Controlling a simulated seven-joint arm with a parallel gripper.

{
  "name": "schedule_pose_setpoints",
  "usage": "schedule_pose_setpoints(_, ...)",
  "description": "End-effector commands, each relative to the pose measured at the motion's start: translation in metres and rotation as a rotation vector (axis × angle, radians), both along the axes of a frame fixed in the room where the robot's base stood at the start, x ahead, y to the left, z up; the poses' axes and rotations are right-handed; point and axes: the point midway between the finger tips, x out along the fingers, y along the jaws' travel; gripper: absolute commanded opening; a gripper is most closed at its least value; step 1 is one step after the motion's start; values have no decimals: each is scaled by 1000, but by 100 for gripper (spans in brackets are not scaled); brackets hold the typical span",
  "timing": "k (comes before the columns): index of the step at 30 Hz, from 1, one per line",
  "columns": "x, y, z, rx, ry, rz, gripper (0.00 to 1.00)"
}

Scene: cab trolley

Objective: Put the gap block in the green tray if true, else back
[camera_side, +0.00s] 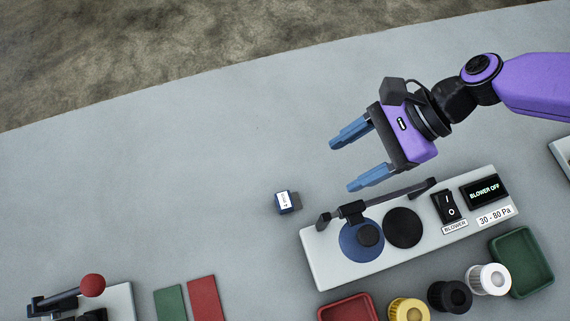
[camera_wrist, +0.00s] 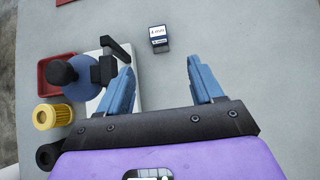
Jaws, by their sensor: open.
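My gripper (camera_side: 341,165) has two blue fingers, spread apart and empty, above and right of the block in the side view. In the wrist view my gripper (camera_wrist: 160,64) also shows nothing between its fingers. The green tray (camera_side: 522,262) stands at the lower right and looks empty.
The blower panel (camera_side: 335,273) carries a blue disc, a black disc, a dark bar, a switch and a display reading "BLOWER OFF". A red tray (camera_side: 346,308) and yellow (camera_side: 408,311), black (camera_side: 449,297) and white (camera_side: 488,279) cylinders stand below it. The table's left middle is clear.

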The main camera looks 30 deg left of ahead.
Motion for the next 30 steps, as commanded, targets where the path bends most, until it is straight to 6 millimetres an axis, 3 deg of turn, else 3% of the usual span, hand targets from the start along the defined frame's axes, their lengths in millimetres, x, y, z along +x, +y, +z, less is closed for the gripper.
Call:
schedule_pose_setpoints(9, -31, 29, -43, -2, 2, 2, 66)
schedule_pose_setpoints(20, -45, 43, -63, 0, 1, 2, 66)
schedule_pose_setpoints(30, -66, 62, -93, 2, 1, 2, 66)
